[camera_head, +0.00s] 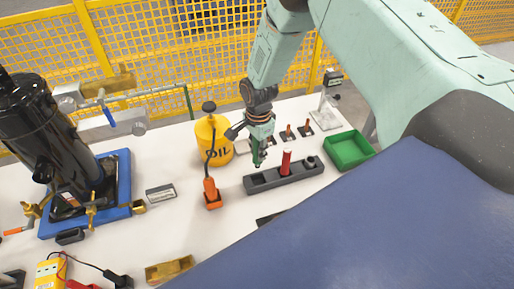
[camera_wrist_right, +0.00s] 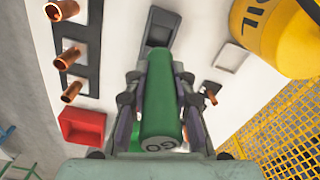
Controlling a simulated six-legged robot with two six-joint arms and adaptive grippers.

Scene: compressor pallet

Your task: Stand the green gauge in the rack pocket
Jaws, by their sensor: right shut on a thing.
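My right gripper (camera_head: 260,142) is shut on the green gauge (camera_head: 258,156), which hangs lower end down near the left end of the rack. In the wrist view the green gauge (camera_wrist_right: 160,100), marked "GO", lies between both fingers. The dark grey rack (camera_head: 256,187) lies on the white table. A red gauge (camera_head: 286,162) stands in its middle, and a grey round piece (camera_head: 310,161) is at its right end. The left pocket looks empty. The gauge's lower end appears apart from the rack; the exact gap is unclear. My left gripper is not in view.
A green tray (camera_head: 349,149) is to the right. Copper pieces (camera_head: 305,129) stand behind. A yellow fence (camera_head: 150,60) closes the back. Table left of the rack has free room.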

